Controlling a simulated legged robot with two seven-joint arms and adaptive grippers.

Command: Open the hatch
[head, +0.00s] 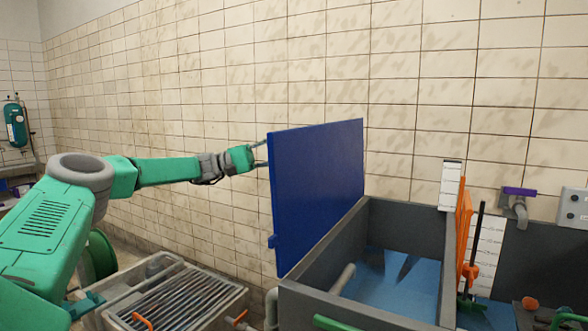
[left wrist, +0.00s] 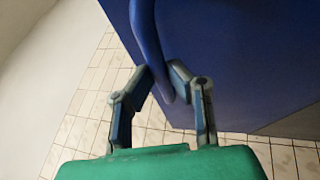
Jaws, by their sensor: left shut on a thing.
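The hatch (head: 318,195) is a flat blue panel. It stands upright, swung up along the left side of a grey tank (head: 365,309), and the tank's inside shows. My left gripper (head: 262,154) reaches to the hatch's upper left edge, and its fingertips are partly hidden there. In the left wrist view, my left gripper (left wrist: 162,76) has its two fingers closed around a curved blue handle (left wrist: 152,45) on the hatch's face (left wrist: 235,60). My right gripper is not in view.
A tray with a slatted grate (head: 180,295) stands low at the left of the tank. An orange-edged upright piece and a black rod (head: 475,245) stand at the tank's right side. A tiled wall (head: 210,100) runs behind. A teal cylinder (head: 15,124) is far left.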

